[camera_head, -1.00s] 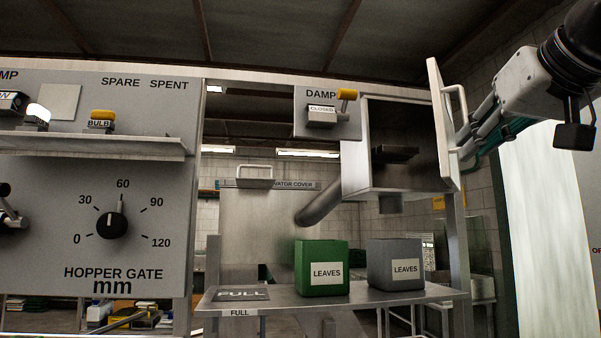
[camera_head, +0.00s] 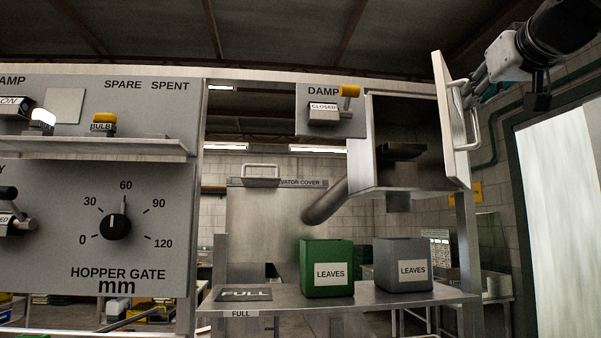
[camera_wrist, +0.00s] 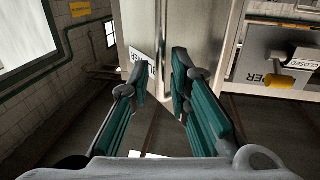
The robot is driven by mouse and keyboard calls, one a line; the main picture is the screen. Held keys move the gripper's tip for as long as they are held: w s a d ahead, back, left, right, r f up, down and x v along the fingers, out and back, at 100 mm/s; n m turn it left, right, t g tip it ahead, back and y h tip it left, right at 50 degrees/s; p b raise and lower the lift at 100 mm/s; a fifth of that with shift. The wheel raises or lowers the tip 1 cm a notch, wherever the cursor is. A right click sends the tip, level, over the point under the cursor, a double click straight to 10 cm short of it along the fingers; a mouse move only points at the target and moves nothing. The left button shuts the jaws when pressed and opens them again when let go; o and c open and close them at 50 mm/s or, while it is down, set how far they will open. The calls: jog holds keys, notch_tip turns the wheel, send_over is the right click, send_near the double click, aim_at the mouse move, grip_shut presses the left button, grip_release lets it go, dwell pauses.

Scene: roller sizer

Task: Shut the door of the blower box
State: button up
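The blower box (camera_head: 400,186) is a grey metal box at the upper right of the head view, with its dark inside showing. Its door (camera_head: 448,110) stands open at the box's right side, seen nearly edge-on, with a bar handle (camera_head: 473,135) on its right face. My gripper (camera_head: 470,92) is at the upper part of the door, on the handle side, partly hidden by it. In the wrist view, my gripper (camera_wrist: 158,74) has its teal fingers apart before the pale door panel (camera_wrist: 205,25).
The damper lever (camera_head: 349,91), marked closed, is left of the box opening. Below, a green leaves bin (camera_head: 315,252) and a grey leaves bin (camera_head: 389,248) stand on a metal shelf (camera_head: 345,297). A panel with the hopper gate dial (camera_head: 116,226) fills the left.

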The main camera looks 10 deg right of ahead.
jog(key=shift+w+d+p, duration=0.15)
jog(key=shift+w, duration=0.7)
jog(key=shift+w+d+p, duration=0.1)
jog(key=shift+w+p, duration=0.05)
jog(key=shift+w, duration=0.65)
grip_shut()
